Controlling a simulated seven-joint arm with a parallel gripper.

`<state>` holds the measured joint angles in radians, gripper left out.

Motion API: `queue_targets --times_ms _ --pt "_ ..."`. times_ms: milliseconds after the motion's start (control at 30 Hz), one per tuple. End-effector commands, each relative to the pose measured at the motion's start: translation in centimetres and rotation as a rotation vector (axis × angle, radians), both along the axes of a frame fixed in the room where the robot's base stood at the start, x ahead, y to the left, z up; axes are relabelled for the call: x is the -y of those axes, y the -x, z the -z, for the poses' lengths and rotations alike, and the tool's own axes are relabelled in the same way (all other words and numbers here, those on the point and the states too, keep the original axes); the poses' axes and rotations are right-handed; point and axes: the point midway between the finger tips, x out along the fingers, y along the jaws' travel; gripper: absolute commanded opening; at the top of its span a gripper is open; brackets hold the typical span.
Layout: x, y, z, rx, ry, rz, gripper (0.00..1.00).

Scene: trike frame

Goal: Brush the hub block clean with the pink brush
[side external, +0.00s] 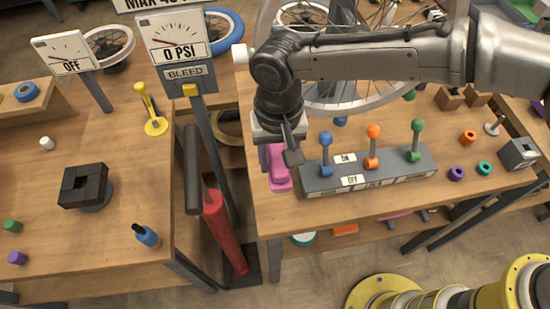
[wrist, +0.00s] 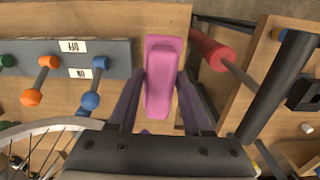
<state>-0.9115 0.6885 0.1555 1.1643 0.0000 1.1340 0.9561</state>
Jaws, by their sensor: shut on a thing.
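The pink brush (side external: 280,178) is between the fingers of my gripper (side external: 275,157), at the left edge of the right-hand table, beside the lever panel. In the wrist view the brush (wrist: 163,80) sits between the two dark fingers of my gripper (wrist: 160,92), which is shut on it. I cannot tell whether the brush touches the table. The hub block (side external: 84,184), a black block with a notch, stands on a round grey base on the left table, well away from my gripper. A dark block at the right edge of the wrist view (wrist: 303,93) appears to be it.
A red pump (side external: 222,228) with a black handle and the 0 PSI gauge post (side external: 205,110) stand in the gap between the tables. The lever panel (side external: 368,174) is right of the brush.

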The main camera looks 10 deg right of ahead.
Motion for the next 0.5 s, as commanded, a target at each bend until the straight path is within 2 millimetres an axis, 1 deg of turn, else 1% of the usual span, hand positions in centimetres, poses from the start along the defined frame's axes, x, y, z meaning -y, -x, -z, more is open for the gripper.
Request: queue_targets --times_ms 167,333,500 --pt "3.5 -1.1 -1.9 0.003 -0.004 0.248 0.05" --pt "8.2 -1.8 -4.1 0.003 -0.005 0.604 0.05" --pt "12.9 -1.9 -6.0 0.002 -0.003 0.958 0.05"
